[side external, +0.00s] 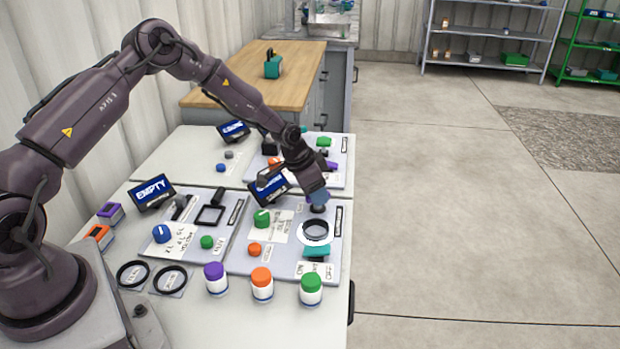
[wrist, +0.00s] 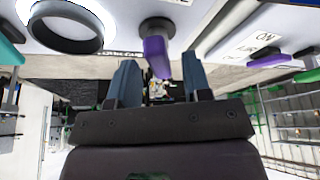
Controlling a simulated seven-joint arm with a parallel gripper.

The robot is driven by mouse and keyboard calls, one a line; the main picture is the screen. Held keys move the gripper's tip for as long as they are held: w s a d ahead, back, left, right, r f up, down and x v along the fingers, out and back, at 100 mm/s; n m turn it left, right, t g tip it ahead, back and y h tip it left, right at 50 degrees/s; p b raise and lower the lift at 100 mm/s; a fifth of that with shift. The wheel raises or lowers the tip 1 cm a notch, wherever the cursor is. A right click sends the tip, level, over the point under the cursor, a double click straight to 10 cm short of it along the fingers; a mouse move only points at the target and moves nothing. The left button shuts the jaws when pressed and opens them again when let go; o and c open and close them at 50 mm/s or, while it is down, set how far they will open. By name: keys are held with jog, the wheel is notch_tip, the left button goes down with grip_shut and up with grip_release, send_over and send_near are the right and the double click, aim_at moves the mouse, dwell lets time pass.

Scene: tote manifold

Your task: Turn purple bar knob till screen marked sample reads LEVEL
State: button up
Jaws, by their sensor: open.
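The purple bar knob (wrist: 157,56) sits on a dark round base on the right panel. In the wrist view it lies between the two fingers of my open gripper (wrist: 160,80), with a gap visible on each side. In the side external view my gripper (side external: 318,196) is down over the knob's dark base (side external: 318,208) and hides most of the purple bar. A blue screen (side external: 266,188) stands behind this panel, partly covered by my gripper; its reading and the sample mark are not legible. Another screen (side external: 152,191) at the left reads EMPTY.
A green knob (side external: 262,218) and an orange knob (side external: 254,250) share the panel. Purple-, orange- and green-capped jars (side external: 262,286) line the front. A further panel (side external: 342,150) stands behind.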

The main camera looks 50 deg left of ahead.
jog(key=v, duration=1.2)
jog(key=shift+r, duration=0.25)
jog(key=shift+s, duration=0.15)
jog(key=s+d+r+n, duration=0.1)
jog(key=s+d+r, duration=0.2)
jog(key=s+r, duration=0.3)
jog(key=s+d+r+n+t+y, duration=0.1)
jog(key=s+d+r, duration=0.3)
jog(key=s, duration=0.9)
jog(key=s+d+r+n, duration=0.2)
jog(key=s+d+r, duration=0.1)
jog(key=s+r, duration=0.6)
jog(key=shift+s+d+y, duration=0.25)
jog(key=shift+y, duration=0.05)
